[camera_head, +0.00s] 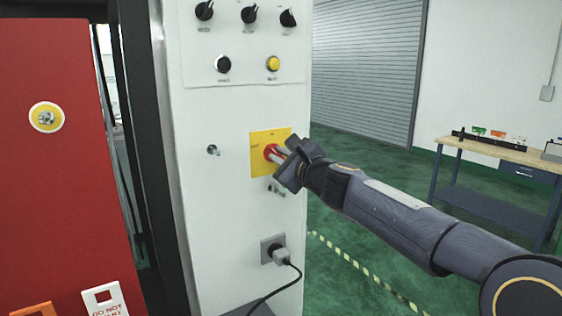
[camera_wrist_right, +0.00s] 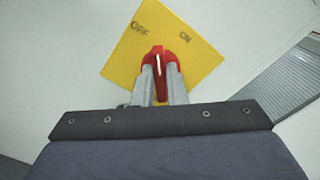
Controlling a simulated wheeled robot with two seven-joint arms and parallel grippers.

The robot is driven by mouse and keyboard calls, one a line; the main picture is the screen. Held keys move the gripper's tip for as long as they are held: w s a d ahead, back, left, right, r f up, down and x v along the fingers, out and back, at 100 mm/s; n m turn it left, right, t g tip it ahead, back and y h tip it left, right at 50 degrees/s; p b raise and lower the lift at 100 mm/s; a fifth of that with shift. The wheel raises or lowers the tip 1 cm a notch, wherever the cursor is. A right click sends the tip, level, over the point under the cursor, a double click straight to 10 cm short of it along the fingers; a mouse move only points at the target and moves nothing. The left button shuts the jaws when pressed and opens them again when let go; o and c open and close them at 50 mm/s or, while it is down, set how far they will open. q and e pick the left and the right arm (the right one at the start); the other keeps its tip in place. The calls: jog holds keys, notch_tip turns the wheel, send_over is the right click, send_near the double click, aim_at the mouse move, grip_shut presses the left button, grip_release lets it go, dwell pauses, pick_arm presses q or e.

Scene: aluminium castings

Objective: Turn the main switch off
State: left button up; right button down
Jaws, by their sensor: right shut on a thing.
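The main switch is a red rotary handle (camera_head: 271,152) on a yellow plate (camera_head: 257,139), fixed to the white cabinet front. In the right wrist view the red handle (camera_wrist_right: 158,58) stands in front of the yellow plate (camera_wrist_right: 193,66), which is marked OFF and ON. My right gripper (camera_head: 279,158) is at the handle, with its two fingers (camera_wrist_right: 158,80) shut on either side of it. The fingers cover part of the handle. The plate looks tilted in the wrist view. My left gripper is not in view.
Several knobs (camera_head: 249,14) and a yellow button (camera_head: 273,64) sit above the switch. A plug with a black cable (camera_head: 282,256) is below it. A red panel (camera_head: 70,180) stands at the left. A workbench (camera_head: 490,152) stands far right, with open green floor before it.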

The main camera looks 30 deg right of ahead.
jog(key=shift+f+n+b, duration=0.15)
jog(key=shift+n+b, duration=0.35)
jog(key=shift+n, duration=1.5)
jog(key=c, duration=1.5)
grip_release()
jog(key=shift+o, duration=0.2)
jog(key=shift+s, duration=0.1)
jog(key=s+b, duration=0.1)
jog(key=s, duration=0.6)
jog(key=shift+s+d, duration=0.25)
jog(key=shift+s, duration=0.1)
